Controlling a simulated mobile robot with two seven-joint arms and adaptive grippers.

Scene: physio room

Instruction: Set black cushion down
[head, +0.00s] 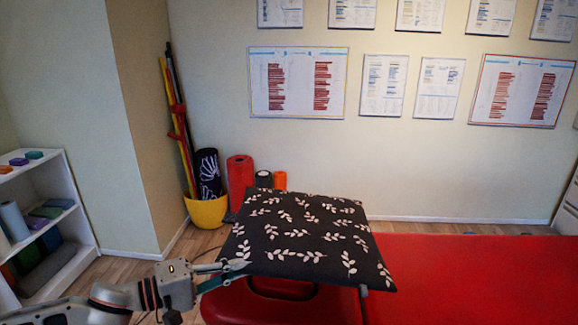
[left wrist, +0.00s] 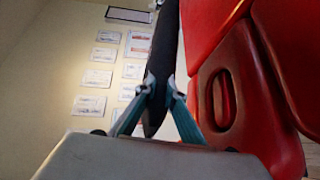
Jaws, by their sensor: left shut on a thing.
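The black cushion (head: 307,236) with a pale leaf pattern lies flat-on and roughly level in the head view, above the head end of a red treatment table (head: 470,270). My left gripper (head: 237,266) is shut on its near left edge. In the left wrist view the cushion (left wrist: 161,62) shows edge-on, pinched between the fingertips of the left gripper (left wrist: 157,92). The red table (left wrist: 270,60) is beside it there, with an oval face hole (left wrist: 222,98). Whether the cushion touches the table is hidden. My right gripper is not in view.
A yellow bucket (head: 207,211) with poles and a black roll stands in the corner, with red (head: 240,180) and orange rolls close by. A white shelf (head: 57,215) is at left. The table's right part is bare. Posters hang on the wall.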

